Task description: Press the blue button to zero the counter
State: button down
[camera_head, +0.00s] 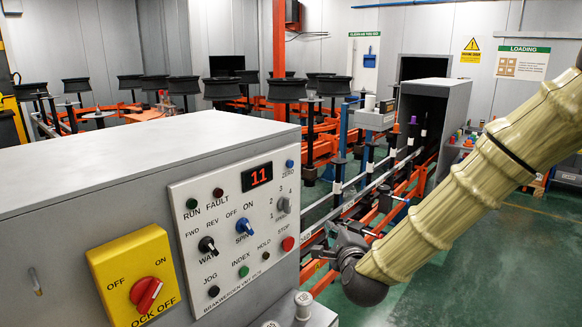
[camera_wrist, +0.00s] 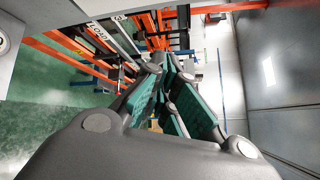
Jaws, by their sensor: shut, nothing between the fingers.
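The control panel (camera_head: 228,235) is on the end of a grey cabinet at the left in the head view. Its red-digit counter (camera_head: 257,176) reads 11. The small blue button (camera_head: 290,164), marked ZERO, is at the panel's upper right, just right of the counter. My gripper (camera_head: 335,243) is right of the panel and lower than the button, apart from it in the picture. In the wrist view my gripper (camera_wrist: 165,65) has its green-padded fingers brought together with nothing held. I cannot make out the blue button in the wrist view.
An orange rack (camera_head: 392,215) with spindles stands behind my gripper. Green floor (camera_head: 480,270) is clear at the right.

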aim_at(290, 164)
notch_tip(290, 164, up, 14)
jog(key=w+a+m+t+p, duration=0.1)
jog(key=m+t, duration=0.1)
jog(key=m, duration=0.1)
jog(key=shift+w+f+m, duration=0.25)
jog(key=shift+m, duration=0.05)
jog(key=shift+a, duration=0.1)
jog(key=w+a+p, duration=0.1)
jog(key=w+a, duration=0.4)
jog(key=a, duration=0.2)
jog(key=shift+w+f, duration=0.1)
dwell(1.3)
jog(key=shift+w+a+b, duration=0.2)
jog(key=shift+a+b, duration=0.1)
jog(key=shift+b, duration=0.1)
